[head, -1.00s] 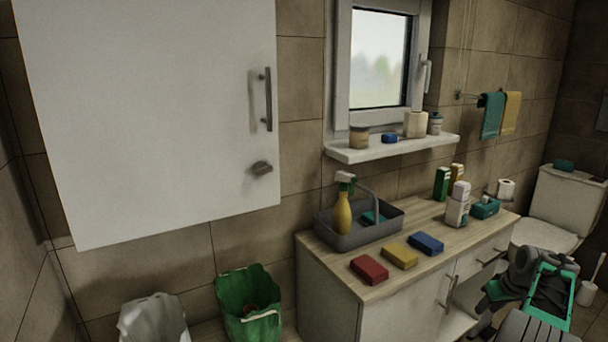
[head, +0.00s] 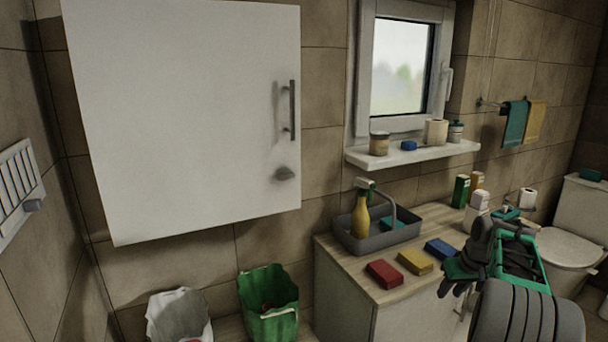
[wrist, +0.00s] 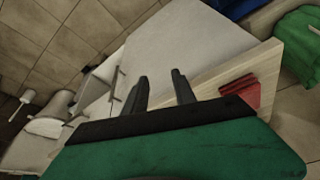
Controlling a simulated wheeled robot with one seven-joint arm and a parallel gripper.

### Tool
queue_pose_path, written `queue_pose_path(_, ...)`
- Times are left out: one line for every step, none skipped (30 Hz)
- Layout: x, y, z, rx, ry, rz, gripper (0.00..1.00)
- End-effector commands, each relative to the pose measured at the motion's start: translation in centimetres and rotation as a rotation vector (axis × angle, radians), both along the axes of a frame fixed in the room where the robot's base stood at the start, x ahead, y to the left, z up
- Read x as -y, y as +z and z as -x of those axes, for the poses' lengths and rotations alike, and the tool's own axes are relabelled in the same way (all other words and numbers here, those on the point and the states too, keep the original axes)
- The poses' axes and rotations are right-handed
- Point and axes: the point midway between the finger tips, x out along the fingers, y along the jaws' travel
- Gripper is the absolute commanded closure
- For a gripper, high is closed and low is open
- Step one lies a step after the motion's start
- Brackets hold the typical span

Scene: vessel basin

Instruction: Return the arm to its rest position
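My arm, with dark and green links, rises at the lower right of the head view. My gripper (wrist: 160,82) shows in the wrist view with its two dark fingers apart and nothing between them. Beyond the fingers are the white cabinet front and the wooden counter edge (wrist: 262,66). The red sponge (wrist: 240,92) lies to the right of the fingers, apart from them. In the head view my arm stands in front of the right part of the counter (head: 345,262) and hides some of it.
Red (head: 384,274), yellow (head: 415,262) and blue (head: 441,249) sponges lie along the counter front. A grey caddy (head: 375,240) holds a yellow spray bottle (head: 360,214). A white wall cabinet (head: 190,120) hangs left. A green bin (head: 268,305) stands below; the toilet (head: 572,248) is right.

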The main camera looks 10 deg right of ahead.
Motion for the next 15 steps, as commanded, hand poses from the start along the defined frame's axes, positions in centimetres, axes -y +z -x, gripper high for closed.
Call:
queue_pose_path(-3.3, 2.2, -0.5, -0.002, 0.018, 0.001, 0.68)
queue_pose_path(-5.3, 3.2, -0.5, -0.004, 0.026, -0.001, 0.68)
queue_pose_path(-8.3, 4.6, -0.5, -0.008, 0.034, -0.001, 0.68)
queue_pose_path(-10.7, 5.6, -0.2, -0.012, 0.043, -0.002, 0.68)
queue_pose_path(-13.3, 6.5, 0.2, -0.015, 0.052, -0.003, 0.68)
queue_pose_path(-16.6, 7.6, 1.1, -0.022, 0.063, -0.005, 0.68)
queue_pose_path(-19.1, 8.3, 1.9, -0.027, 0.069, -0.005, 0.68)
queue_pose_path(-21.4, 9.0, 3.0, -0.031, 0.079, -0.004, 0.68)
queue_pose_path(-24.5, 9.7, 4.6, -0.037, 0.09, -0.004, 0.68)
queue_pose_path(-26.7, 10.1, 6.1, -0.042, 0.098, -0.003, 0.68)
queue_pose_path(-28.9, 10.3, 7.7, -0.047, 0.107, -0.002, 0.68)
queue_pose_path(-31.4, 10.5, 10.0, -0.052, 0.119, 0.001, 0.68)
queue_pose_path(-33.0, 10.4, 11.7, -0.055, 0.127, 0.004, 0.68)
queue_pose_path(-34.3, 10.2, 13.3, -0.059, 0.135, 0.006, 0.68)
queue_pose_path(-35.7, 9.8, 15.3, -0.064, 0.142, 0.009, 0.68)
